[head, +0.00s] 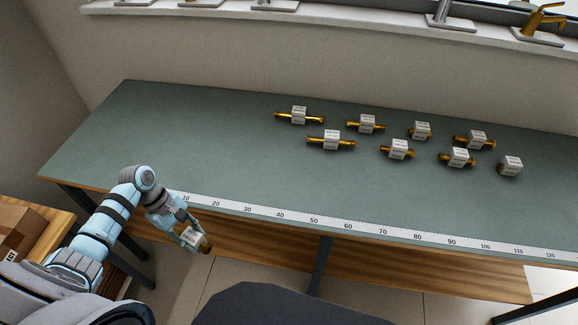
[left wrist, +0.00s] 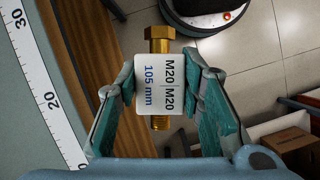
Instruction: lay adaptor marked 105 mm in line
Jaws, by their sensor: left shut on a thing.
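My left gripper (head: 193,238) is shut on a brass adaptor with a white label block, held just past the front edge of the table near the low end of the ruler. In the left wrist view the adaptor (left wrist: 160,45) shows between the two fingers (left wrist: 160,88); its label reads M20 | M20 and 105 mm. A hex head is at its top and a threaded end at its bottom. Several other labelled brass adaptors, such as one at the back left (head: 299,115), lie on the green table (head: 180,130). My right gripper is not in view.
A white ruler strip (head: 350,224) runs along the table's front edge, with numbers rising to the right. The table's left part and the band between ruler and adaptors are clear. A brown box (head: 18,228) stands at lower left. Taps stand on a ledge (head: 330,22) behind.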

